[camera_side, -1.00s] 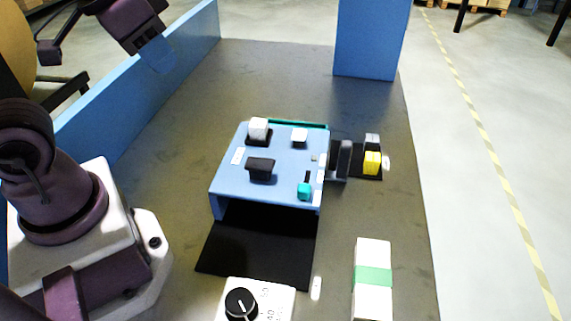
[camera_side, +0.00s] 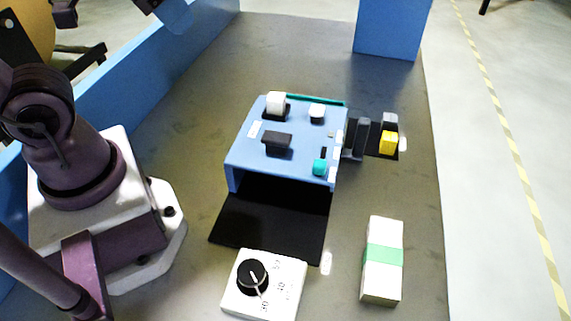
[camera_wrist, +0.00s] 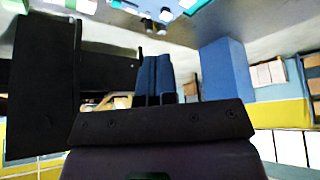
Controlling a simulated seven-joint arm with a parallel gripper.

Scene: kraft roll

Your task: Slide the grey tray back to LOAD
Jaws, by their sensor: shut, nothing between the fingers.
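A blue machine housing (camera_side: 300,153) stands on the dark table in the side view. At its right side is an upright dark grey block (camera_side: 357,138). Beside that lies a short black strip (camera_side: 374,153) bearing a yellow block (camera_side: 388,142) and a small grey block (camera_side: 390,119). I cannot tell which grey part is the tray, and no LOAD label is readable. My gripper (camera_wrist: 155,75) is shut and empty in the wrist view, its blue fingers side by side. In the side view it is largely cut off at the top left, well away from the housing.
A black plate (camera_side: 268,222) extends in front of the housing. A white dial box (camera_side: 285,290) and a white block with a green band (camera_side: 382,265) stand near the front. A blue wall (camera_side: 125,95) edges the left; a blue pillar (camera_side: 392,28) stands at the back right.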

